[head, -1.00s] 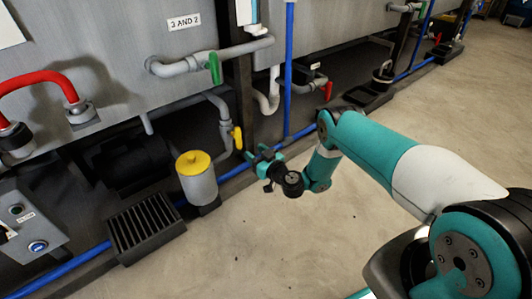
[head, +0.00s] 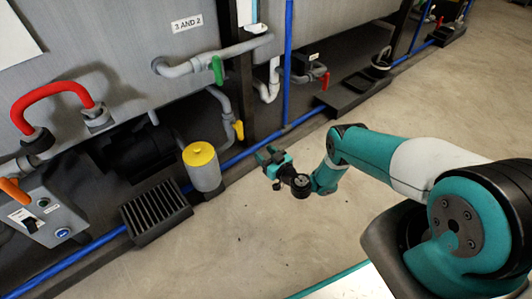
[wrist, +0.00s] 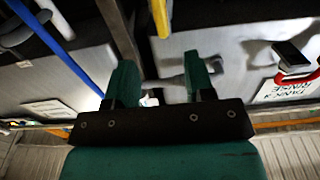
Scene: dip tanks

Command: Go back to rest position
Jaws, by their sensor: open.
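My gripper (head: 267,158) is at the end of my teal and white arm, in the middle of the head view, over the floor in front of the tanks. Its jaws are open and empty. In the wrist view my gripper (wrist: 160,82) shows two teal fingers apart, with tank walls and pipes beyond them and nothing between them. A label on the tank wall (wrist: 292,88) shows at the right of the wrist view.
A yellow-capped canister (head: 202,167) and a black slatted grate (head: 155,212) stand left of my gripper. A control box (head: 45,212) is at far left. A blue pipe (head: 285,70) and green-handled valve (head: 217,70) are behind. Floor (head: 300,230) is clear nearby.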

